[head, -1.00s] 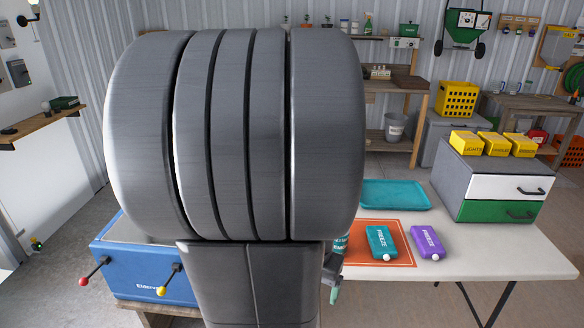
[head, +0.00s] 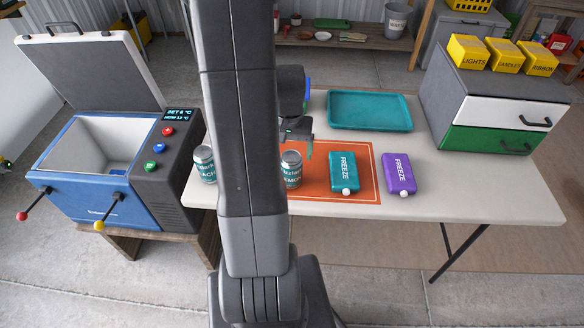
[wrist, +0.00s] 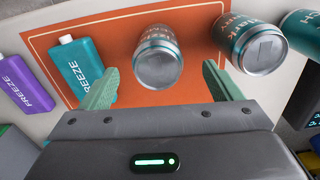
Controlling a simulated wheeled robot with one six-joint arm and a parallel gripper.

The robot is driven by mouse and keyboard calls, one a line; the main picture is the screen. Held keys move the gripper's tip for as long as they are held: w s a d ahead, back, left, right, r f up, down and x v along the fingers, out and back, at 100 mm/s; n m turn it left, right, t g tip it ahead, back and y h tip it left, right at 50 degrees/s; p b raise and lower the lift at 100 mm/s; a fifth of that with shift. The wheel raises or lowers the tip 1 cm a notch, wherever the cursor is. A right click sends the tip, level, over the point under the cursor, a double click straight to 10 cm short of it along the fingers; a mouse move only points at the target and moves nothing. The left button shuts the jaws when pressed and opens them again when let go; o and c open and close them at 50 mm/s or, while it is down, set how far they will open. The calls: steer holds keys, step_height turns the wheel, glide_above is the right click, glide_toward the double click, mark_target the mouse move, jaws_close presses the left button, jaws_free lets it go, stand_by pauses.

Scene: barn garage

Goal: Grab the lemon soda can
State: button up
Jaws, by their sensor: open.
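The lemon soda can (head: 291,168), with a teal-and-white label reading "LEMON", stands upright on the orange mat (head: 325,188), partly behind my arm in the head view. A can labelled "PEACH" (head: 205,166) stands left of my arm. My gripper (head: 298,137) is open, mostly hidden behind my arm. In the wrist view, my gripper's green fingers (wrist: 160,68) are spread, with one can (wrist: 158,60) ahead between them. By its place next to the teal freeze pack it appears to be the lemon can. A second can (wrist: 248,42) and a third (wrist: 303,32) are right of it.
A teal freeze pack (head: 343,172) and a purple one (head: 398,173) lie right of the cans. A teal tray (head: 369,124) is behind. The open blue cooler (head: 97,207) stands left, and a drawer unit (head: 446,105) right. The table's front right is clear.

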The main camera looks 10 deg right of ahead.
mark_target(291, 169)
steer(key=shift+w+d+f, duration=0.1)
steer(key=shift+d+f, duration=0.05)
steer(key=shift+f, duration=2)
steer(key=shift+d+f, duration=0.1)
steer(key=shift+f, duration=2.05)
steer(key=shift+c, duration=0.5)
steer(key=c, duration=1.2)
